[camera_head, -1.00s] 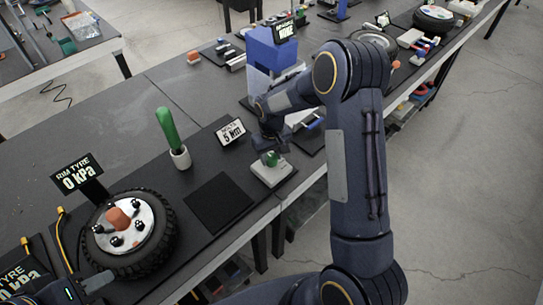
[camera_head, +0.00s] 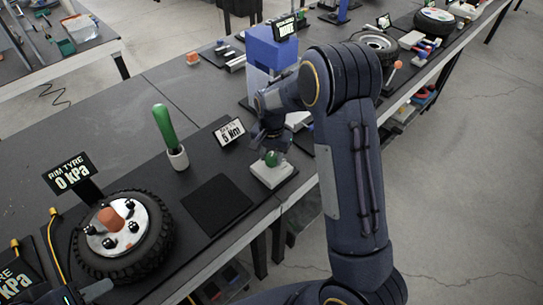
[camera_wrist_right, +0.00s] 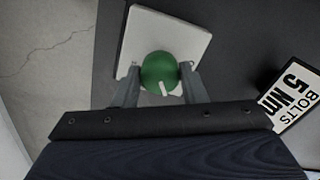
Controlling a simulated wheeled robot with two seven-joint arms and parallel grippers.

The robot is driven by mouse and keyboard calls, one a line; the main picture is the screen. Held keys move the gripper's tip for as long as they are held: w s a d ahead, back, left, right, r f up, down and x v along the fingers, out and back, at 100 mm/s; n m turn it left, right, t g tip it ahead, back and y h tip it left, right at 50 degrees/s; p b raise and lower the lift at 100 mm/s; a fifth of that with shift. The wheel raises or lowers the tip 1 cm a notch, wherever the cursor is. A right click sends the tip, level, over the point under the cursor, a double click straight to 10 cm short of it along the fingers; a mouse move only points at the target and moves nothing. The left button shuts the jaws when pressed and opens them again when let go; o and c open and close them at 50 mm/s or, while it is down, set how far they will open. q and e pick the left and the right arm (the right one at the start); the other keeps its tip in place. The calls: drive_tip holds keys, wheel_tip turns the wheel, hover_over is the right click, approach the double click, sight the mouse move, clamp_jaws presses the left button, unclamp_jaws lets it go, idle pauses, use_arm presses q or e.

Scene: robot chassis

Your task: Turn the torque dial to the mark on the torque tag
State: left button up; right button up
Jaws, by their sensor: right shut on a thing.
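The green torque dial (camera_wrist_right: 160,70) sits on a pale square base (camera_wrist_right: 190,32); a short white line shows on its lower part in the right wrist view. In the head view the dial (camera_head: 271,158) is small and partly covered. My right gripper (camera_wrist_right: 160,80) is shut on the dial, one finger on each side. It also shows in the head view (camera_head: 270,150). The torque tag (camera_wrist_right: 292,95) reads "BOLTS 5 Nm" and stands beside the base; it also shows in the head view (camera_head: 228,131). My left gripper (camera_head: 85,292) is cut off at the lower left, its jaws unclear.
A black mat (camera_head: 217,205) lies in front of the tag. A green-handled tool (camera_head: 165,128) stands in a white holder. A tyre (camera_head: 122,240) with an orange centre lies at the left, near a "RIM TYRE 0 kPa" sign (camera_head: 70,176). A blue block (camera_head: 272,48) stands behind my right gripper.

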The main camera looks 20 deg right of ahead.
sight(272, 157)
drive_tip(key=shift+m, duration=1.3)
drive_tip(key=o, duration=1)
wheel_tip(272, 157, up, 8)
drive_tip(key=shift+f+b, duration=0.15)
drive_tip(key=shift+b, duration=0.15)
